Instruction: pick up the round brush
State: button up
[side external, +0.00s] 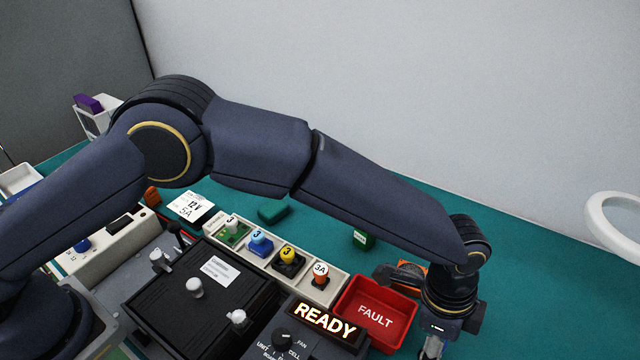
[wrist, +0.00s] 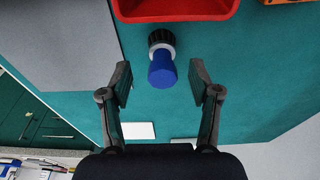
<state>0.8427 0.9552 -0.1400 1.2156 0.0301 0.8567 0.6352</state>
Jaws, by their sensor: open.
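My gripper (wrist: 160,76) is open, with one finger to each side of the brush handle and a gap on both sides. In the side external view my gripper (side external: 431,348) points down at the bottom edge, right of the red bin. I cannot make out the brush in that view.
The red FAULT bin (side external: 345,313) stands close to the brush and my gripper. A READY display box (side external: 325,318), a black unit (side external: 165,290) and a tray of coloured parts (side external: 240,252) lie further left. The mat (side external: 540,285) right of my gripper is clear.

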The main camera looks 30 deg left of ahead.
jog(key=f, duration=0.4)
jog(key=shift+w+d, duration=0.1)
jog(key=shift+d, duration=0.25)
grip_shut()
jog(key=shift+r, duration=0.15)
